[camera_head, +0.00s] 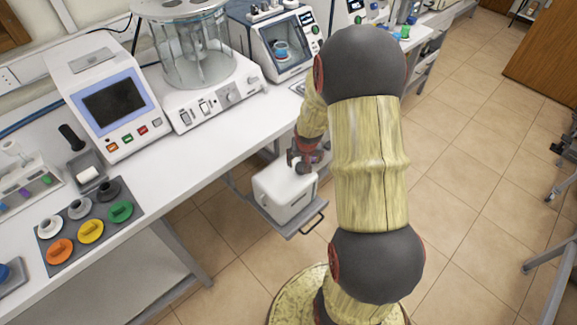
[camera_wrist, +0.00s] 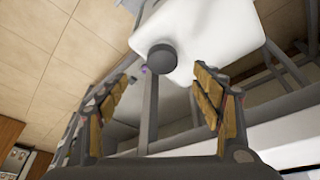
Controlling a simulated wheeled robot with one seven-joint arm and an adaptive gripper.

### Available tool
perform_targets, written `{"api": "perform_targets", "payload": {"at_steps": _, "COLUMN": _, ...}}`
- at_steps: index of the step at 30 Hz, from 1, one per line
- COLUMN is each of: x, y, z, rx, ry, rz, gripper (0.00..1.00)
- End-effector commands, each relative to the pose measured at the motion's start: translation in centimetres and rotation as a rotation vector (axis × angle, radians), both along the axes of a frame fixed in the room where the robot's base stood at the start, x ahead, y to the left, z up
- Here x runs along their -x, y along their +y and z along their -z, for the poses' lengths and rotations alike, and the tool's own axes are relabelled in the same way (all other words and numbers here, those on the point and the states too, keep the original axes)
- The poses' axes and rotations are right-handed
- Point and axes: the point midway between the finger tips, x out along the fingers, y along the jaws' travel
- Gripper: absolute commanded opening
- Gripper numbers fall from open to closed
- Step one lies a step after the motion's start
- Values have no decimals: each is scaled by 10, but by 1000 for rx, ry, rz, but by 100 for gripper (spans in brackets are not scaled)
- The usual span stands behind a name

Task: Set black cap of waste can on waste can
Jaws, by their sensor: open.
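The white waste can (camera_head: 283,195) stands on a low grey shelf beside the bench. It also shows at the top of the wrist view (camera_wrist: 205,35). A round black cap (camera_wrist: 161,58) shows at the can's near edge in the wrist view and appears to be on it; I cannot tell how fully it sits. My gripper (camera_head: 303,162) is just above the can's top. In the wrist view my gripper (camera_wrist: 165,78) is open, with its fingers apart on either side of the cap and not visibly touching it. The gripper hides the cap in the head view.
The low shelf (camera_head: 305,226) has a handle at its front. On the white bench, a grey mat (camera_head: 88,216) holds several coloured caps. A screen instrument (camera_head: 105,100) and a glass-vessel device (camera_head: 195,60) stand behind. The tiled floor on the right is mostly clear.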

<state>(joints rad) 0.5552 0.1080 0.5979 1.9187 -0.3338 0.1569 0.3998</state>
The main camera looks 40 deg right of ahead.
Motion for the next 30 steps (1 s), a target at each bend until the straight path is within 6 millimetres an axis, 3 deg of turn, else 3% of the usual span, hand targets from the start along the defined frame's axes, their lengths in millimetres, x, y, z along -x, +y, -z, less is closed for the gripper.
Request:
{"api": "perform_targets", "payload": {"at_steps": 14, "x": -14, "y": -7, "z": 30, "rx": -5, "ry": -31, "rz": 29, "gripper": 66}}
{"api": "perform_targets", "payload": {"at_steps": 24, "x": -26, "y": -14, "z": 72, "rx": -5, "ry": -30, "rz": 29, "gripper": 66}}
{"api": "perform_targets", "payload": {"at_steps": 30, "x": -27, "y": -15, "z": 72, "rx": -4, "ry": -31, "rz": 28, "gripper": 66}}
